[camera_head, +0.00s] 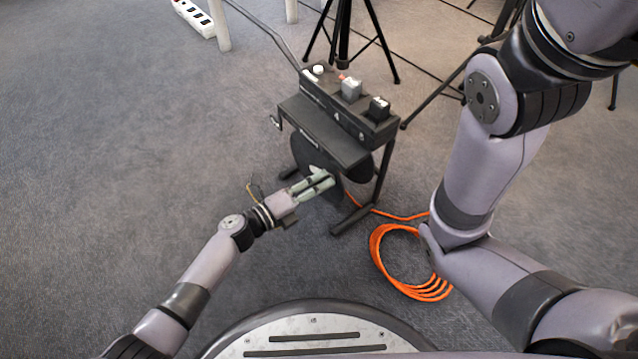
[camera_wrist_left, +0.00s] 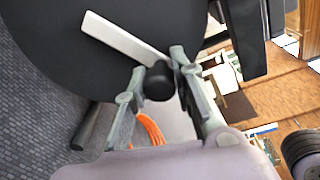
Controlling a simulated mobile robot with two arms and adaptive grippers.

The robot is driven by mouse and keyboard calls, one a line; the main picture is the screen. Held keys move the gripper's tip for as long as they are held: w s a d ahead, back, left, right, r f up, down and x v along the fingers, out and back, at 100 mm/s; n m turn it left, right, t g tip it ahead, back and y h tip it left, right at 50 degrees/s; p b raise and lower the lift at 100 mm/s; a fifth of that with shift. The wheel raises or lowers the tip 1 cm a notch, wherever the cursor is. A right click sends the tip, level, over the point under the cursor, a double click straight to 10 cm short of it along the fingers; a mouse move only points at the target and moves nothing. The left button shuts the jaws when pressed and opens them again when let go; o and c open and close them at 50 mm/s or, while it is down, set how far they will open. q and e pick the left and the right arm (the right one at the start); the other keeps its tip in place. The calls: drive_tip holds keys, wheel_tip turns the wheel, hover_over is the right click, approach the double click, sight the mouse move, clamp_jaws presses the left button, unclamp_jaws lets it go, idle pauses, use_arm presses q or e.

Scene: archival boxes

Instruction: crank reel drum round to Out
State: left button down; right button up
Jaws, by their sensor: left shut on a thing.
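The reel drum (camera_head: 307,153) is a dark disc mounted under a small black stand. In the left wrist view its black face (camera_wrist_left: 65,50) fills the upper left, with a pale flat crank arm (camera_wrist_left: 120,36) across it. A black crank knob (camera_wrist_left: 158,82) sits at the lower right end of that arm. My left gripper (camera_head: 328,180) reaches the drum's front from the left. In the left wrist view its fingers (camera_wrist_left: 160,85) are closed on the knob from both sides. My right gripper is not in view; only my right arm shows. I cannot make out an Out mark.
The black stand (camera_head: 345,148) carries a box with several switches or plugs (camera_head: 352,90) on top. An orange cable (camera_head: 378,250) lies coiled on the carpet right of the stand. Tripod legs (camera_head: 343,40) stand behind it.

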use_arm(q)
drive_tip(key=c, duration=1.6)
unclamp_jaws()
drive_tip(key=shift+s+r, duration=0.1)
drive_tip(key=shift+o, duration=1.4)
drive_tip(key=v, duration=1.2)
